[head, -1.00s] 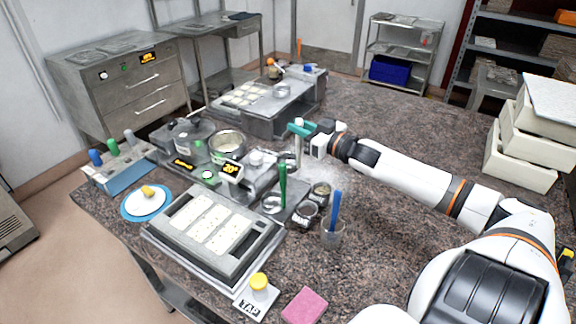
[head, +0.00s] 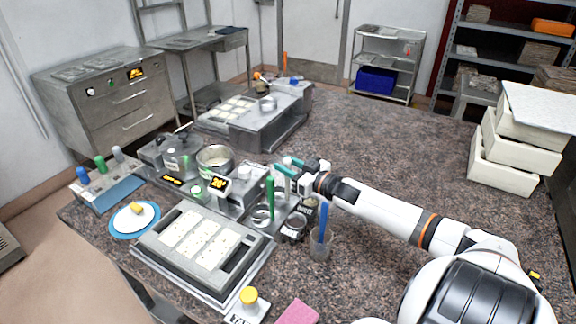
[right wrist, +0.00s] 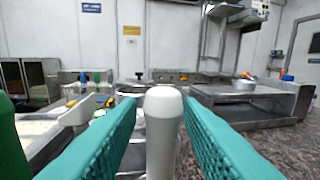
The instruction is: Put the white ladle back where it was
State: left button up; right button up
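The white ladle's handle (right wrist: 163,125) stands upright between the teal fingers of my right gripper (right wrist: 160,108) in the right wrist view. The fingers are spread, with a narrow gap beside the handle. In the head view my right gripper (head: 289,168) is low over the ladle stand (head: 284,208), behind the green-handled ladle (head: 270,197). The white handle is mostly hidden there by the fingers, and the ladle's lower end is hidden. A blue-handled tool (head: 323,222) stands in a clear cup at the front right. My left gripper is not in view.
The green handle (right wrist: 12,140) is close at the left of the right wrist view. Dark-rimmed jars (head: 294,229) stand beside the stand. The mould tray (head: 163,262), a pot (head: 214,160) and white boxes (head: 503,178) surround the area. The table's right middle is clear.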

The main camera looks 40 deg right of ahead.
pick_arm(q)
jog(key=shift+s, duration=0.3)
pick_arm(e)
jog(key=shift+o, duration=0.5)
jog(key=shift+s, duration=0.1)
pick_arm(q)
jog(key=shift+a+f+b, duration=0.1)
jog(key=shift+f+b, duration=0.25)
pick_arm(e)
jog(key=s+d, duration=0.1)
jog(key=s, duration=1)
jog(key=shift+s+d, duration=0.2)
jog(key=shift+s, duration=0.2)
